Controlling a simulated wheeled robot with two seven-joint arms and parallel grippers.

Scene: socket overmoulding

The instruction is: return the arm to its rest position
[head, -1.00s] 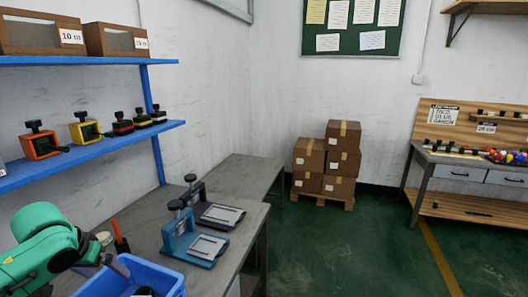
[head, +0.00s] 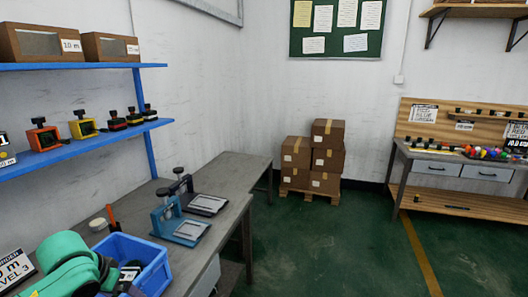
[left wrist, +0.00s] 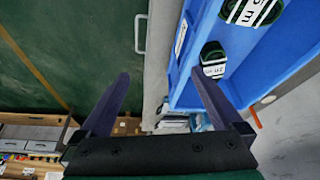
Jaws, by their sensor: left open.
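My left arm (head: 68,272) shows at the lower left of the head view, folded in front of the blue bin. In the left wrist view my left gripper (left wrist: 165,100) is open, its two dark fingers spread with nothing between them. The blue bin (left wrist: 212,50) lies beside and beyond the fingers in that view; it also shows in the head view (head: 153,268). Dark items with white labels (left wrist: 214,68) lie in the bin. My right gripper is in neither view.
A grey bench (head: 235,205) carries a blue press (head: 180,222) and a dark press (head: 200,200). A blue shelf (head: 90,147) above holds several coloured moulds. Stacked cartons (head: 313,158) stand on a pallet at the back. A second workbench (head: 450,160) is at the right. Green floor between is clear.

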